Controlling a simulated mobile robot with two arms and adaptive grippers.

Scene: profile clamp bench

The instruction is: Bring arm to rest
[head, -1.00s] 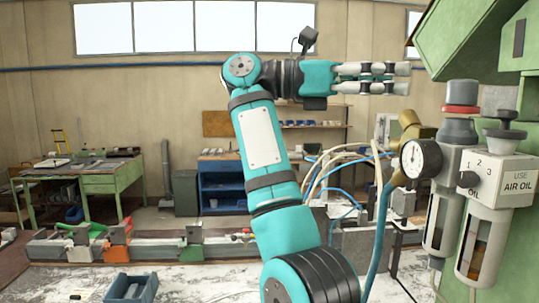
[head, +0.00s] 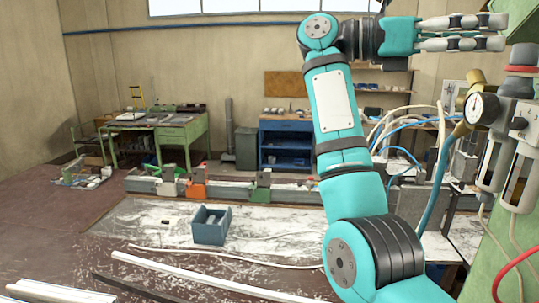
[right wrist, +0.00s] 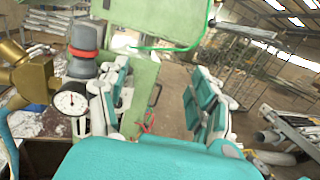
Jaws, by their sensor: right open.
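My right arm, teal and grey, rises from the bottom right of the head view and bends at the top. My right gripper (head: 505,32) points right, high above the bench, near the air unit. In the right wrist view its two fingers stand apart with nothing between them, so the right gripper (right wrist: 160,95) is open and empty. My left gripper is in neither view.
A pressure gauge (head: 482,108) and the filter bowls (head: 521,165) stand close below the right gripper. The bench (head: 150,222) bears a blue bin (head: 210,228), clamps with orange (head: 196,189) and green (head: 260,190) parts, and white profiles (head: 215,279). A green table (head: 180,135) stands behind.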

